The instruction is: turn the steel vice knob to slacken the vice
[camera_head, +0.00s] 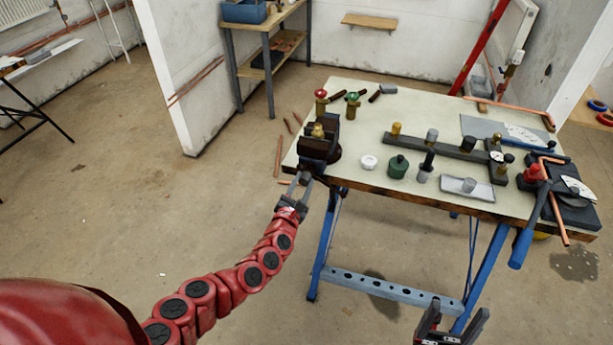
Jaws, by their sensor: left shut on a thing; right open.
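The dark vice (322,150) is mounted at the left front corner of the workbench, with a brass fitting (318,131) at its jaws. The steel vice knob (305,177) sticks out at the front of the vice, below the bench top. My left gripper (301,183) reaches it from the front and is shut on it; its fingers partly hide the knob. My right gripper (453,318) is open and empty at the bottom edge of the view, low in front of the bench and away from the vice.
The cream workbench top (370,120) holds brass valves, a green pot (398,166), a white tape roll (369,162), a small tray (467,188) and copper pipe (510,110). The blue bench leg (327,245) stands near my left arm. The floor at left is mostly clear.

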